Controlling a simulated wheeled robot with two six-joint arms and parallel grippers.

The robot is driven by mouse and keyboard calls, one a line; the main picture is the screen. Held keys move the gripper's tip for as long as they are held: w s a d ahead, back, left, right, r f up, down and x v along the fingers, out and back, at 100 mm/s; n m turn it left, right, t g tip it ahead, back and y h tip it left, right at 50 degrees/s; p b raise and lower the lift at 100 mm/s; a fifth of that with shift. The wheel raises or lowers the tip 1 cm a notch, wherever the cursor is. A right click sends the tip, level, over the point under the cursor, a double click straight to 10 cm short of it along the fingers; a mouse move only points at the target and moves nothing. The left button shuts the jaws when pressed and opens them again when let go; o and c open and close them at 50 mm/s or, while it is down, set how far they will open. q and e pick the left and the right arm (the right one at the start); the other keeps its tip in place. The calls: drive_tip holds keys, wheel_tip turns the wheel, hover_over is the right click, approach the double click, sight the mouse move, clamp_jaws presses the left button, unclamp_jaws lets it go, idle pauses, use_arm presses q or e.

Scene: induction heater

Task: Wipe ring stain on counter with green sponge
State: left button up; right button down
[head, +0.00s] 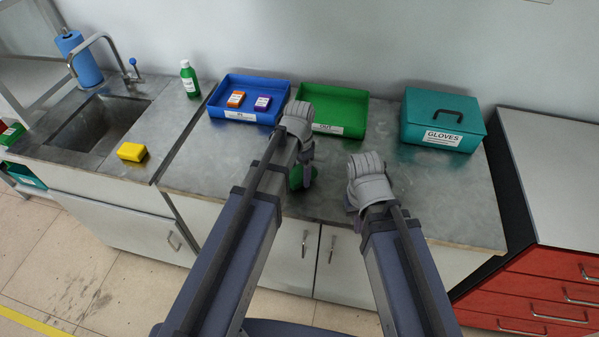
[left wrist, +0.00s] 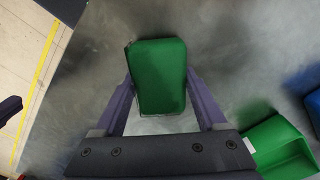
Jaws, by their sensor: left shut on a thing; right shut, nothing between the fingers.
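The green sponge (left wrist: 158,75) sits between the two fingers of my left gripper (left wrist: 160,92) in the left wrist view. My left gripper (head: 303,175) is shut on it, low over the counter (head: 240,180). In the head view only part of the sponge (head: 296,177) shows beside my wrist. I cannot tell whether the sponge touches the counter. No ring stain is clear in either view; my arms cover part of the counter. My right gripper is shut and empty near the counter's front edge, its fingers mostly hidden behind my right wrist (head: 370,180).
A blue tray (head: 222,100) with an orange box and a purple box stands at the back, beside a green tray (head: 355,118). A teal gloves box (head: 440,120) is to the right. A yellow sponge (head: 132,151) lies near the sink (head: 95,125). A green bottle (head: 189,80) stands behind.

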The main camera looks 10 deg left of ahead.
use_arm(q)
drive_tip(key=shift+r+p, duration=2.1)
drive_tip(key=shift+r, duration=0.4)
wheel_tip(320, 180, up, 3)
drive_tip(key=p, duration=0.3)
drive_tip(key=shift+r, duration=0.1)
